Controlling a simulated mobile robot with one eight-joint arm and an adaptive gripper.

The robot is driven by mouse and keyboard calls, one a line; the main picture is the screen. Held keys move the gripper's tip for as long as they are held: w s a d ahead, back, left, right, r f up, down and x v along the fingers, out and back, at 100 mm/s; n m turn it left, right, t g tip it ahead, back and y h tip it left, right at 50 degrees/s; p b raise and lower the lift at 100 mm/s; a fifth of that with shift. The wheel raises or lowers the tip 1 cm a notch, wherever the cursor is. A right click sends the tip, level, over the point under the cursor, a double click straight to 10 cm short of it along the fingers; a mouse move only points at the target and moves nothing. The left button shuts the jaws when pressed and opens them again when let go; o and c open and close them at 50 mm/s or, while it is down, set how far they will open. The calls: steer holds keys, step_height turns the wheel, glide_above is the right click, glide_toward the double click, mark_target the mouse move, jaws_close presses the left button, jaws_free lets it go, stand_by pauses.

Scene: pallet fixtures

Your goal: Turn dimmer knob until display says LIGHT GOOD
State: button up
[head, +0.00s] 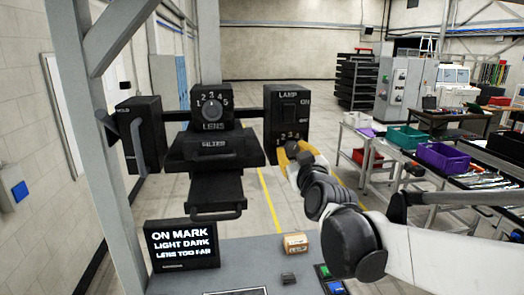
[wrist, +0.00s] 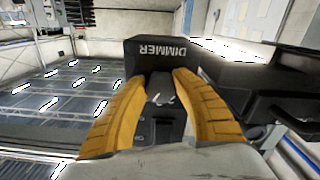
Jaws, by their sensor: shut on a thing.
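The black lamp box (head: 287,110) carries a LAMP switch at its top and a numbered dial at its lower end. My gripper (head: 284,153) is at that lower end, and its yellow fingers hide the knob in the head view. In the wrist view, the box's DIMMER label (wrist: 163,50) appears upside down. My gripper (wrist: 158,82) is shut there on the dark dimmer knob (wrist: 160,90), one finger on each side. The display (head: 181,245) reads ON MARK, LIGHT DARK, LENS TOO FAR.
A LENS dial (head: 212,106) sits left of the lamp box, above a black filter unit (head: 215,148). A box with a HOLD lever (head: 140,135) is farther left. A small tan box (head: 295,243) stands on the grey bench. Carts with bins stand at right.

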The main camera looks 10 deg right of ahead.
steer(key=shift+m, duration=0.3)
steer(key=shift+a+m+b, duration=0.1)
steer(key=shift+m+b, duration=0.8)
steer(key=shift+m, duration=1.8)
steer(key=shift+r, duration=0.1)
steer(key=o, duration=1.2)
steer(key=shift+w, duration=0.15)
steer(key=s, duration=1.2)
steer(key=shift+s, duration=0.1)
